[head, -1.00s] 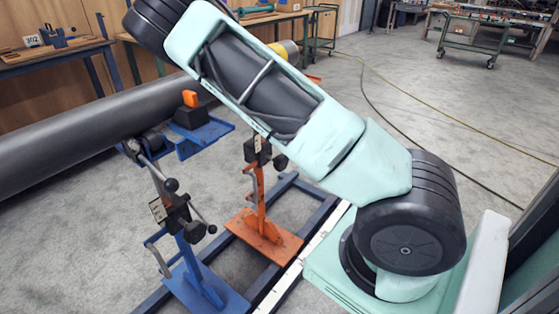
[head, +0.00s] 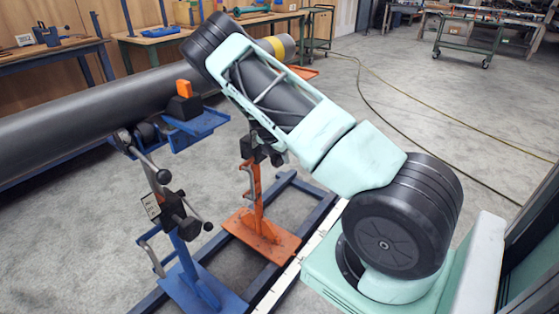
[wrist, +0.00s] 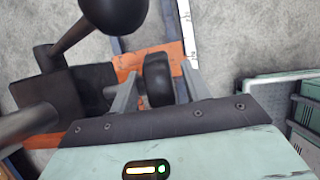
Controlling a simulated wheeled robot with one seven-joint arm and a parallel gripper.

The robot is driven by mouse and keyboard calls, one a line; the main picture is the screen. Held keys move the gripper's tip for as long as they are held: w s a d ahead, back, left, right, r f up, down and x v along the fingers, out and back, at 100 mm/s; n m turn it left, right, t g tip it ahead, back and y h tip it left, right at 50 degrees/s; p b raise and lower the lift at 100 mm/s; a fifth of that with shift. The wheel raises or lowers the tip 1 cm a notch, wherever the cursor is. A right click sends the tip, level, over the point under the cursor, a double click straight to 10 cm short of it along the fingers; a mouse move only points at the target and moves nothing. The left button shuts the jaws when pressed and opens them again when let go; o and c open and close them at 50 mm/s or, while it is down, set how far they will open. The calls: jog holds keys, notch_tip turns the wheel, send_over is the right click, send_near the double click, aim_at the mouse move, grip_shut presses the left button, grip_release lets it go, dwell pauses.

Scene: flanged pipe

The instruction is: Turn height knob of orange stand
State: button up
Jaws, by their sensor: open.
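The orange stand (head: 256,220) stands upright on the dark floor frame in the head view, its top partly covered by my arm. Its orange base (wrist: 150,58) shows in the wrist view. A black round knob (wrist: 157,84) appears between the two fingers of my gripper (wrist: 160,72), with a narrow gap on each side. My gripper is open; no grip on the knob shows. The knob's lower part is hidden behind the gripper body. In the head view my gripper is hidden behind my arm.
A black ball-ended lever (wrist: 112,12) and a dark block (wrist: 72,98) are close on the left in the wrist view. The blue stand (head: 190,262) is left of the orange one. The large grey pipe (head: 85,118) runs behind. Open floor (head: 430,130) lies right.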

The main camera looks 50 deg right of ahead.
jog(key=shift+x, duration=0.75)
jog(key=c, duration=1)
jog(key=shift+s+d+r+y+p, duration=0.1)
jog(key=shift+r+y+p, duration=0.25)
jog(key=shift+p, duration=0.35)
jog(key=shift+y+p, duration=0.55)
jog(key=shift+p, duration=0.2)
jog(key=shift+f+y+p, duration=0.25)
jog(key=shift+y+p, duration=0.3)
jog(key=shift+y, duration=0.15)
jog(key=shift+f+y+p, duration=0.2)
jog(key=shift+y+p, duration=0.3)
jog(key=shift+y, duration=0.2)
jog(key=o, duration=1)
jog(key=shift+r, duration=0.1)
